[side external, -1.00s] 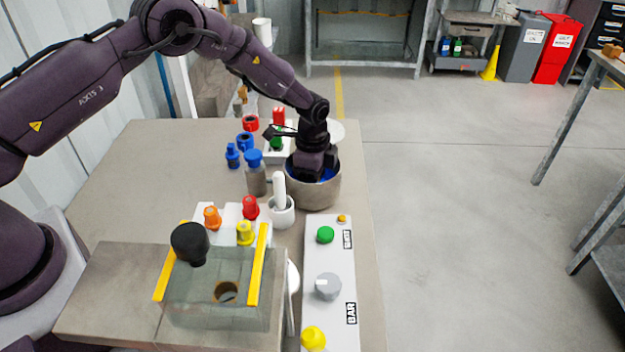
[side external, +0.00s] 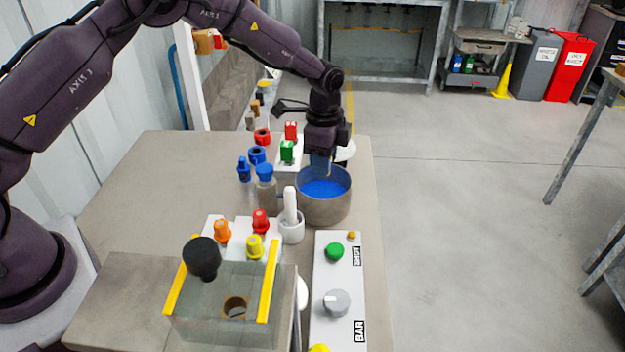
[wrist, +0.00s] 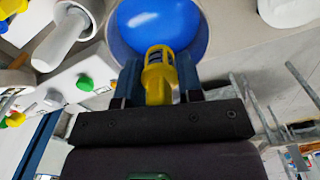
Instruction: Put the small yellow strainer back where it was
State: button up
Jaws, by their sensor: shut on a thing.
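A small yellow strainer (wrist: 158,76), a caged piece with a solid shank, is clamped between the two fingers of my gripper (wrist: 159,84) in the wrist view. In the side view my gripper (side external: 321,167) points down over the grey round bowl (side external: 324,208), which holds blue liquid (side external: 324,188). The strainer is hard to make out there. The bowl also shows in the wrist view (wrist: 112,36), beyond the strainer. Whether the strainer touches the liquid I cannot tell.
A white mortar with a pestle (side external: 291,220) and a blue-capped bottle (side external: 265,186) stand left of the bowl. Orange (side external: 222,231), red (side external: 261,221) and yellow (side external: 254,247) pieces sit on white blocks behind a clear box (side external: 215,315). A white control panel (side external: 339,275) lies in front.

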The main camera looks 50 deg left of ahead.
jog(key=s+a+r+n, duration=0.2)
jog(key=s+a+r, duration=0.5)
jog(key=a, duration=0.3)
jog(key=s+f+m, duration=0.2)
jog(key=s+f, duration=0.1)
jog(key=s, duration=1.6)
send_over(239, 199)
jog(key=s, duration=0.1)
notch_tip(239, 199, down, 9)
jog(key=shift+d, duration=0.15)
jog(key=shift+w+f, duration=0.4)
jog(key=shift+f, duration=0.1)
jog(key=shift+w+a+f, duration=0.1)
jog(key=shift+f, duration=0.75)
jog(key=shift+w+a+f, duration=0.1)
jog(key=shift+f, duration=0.7)
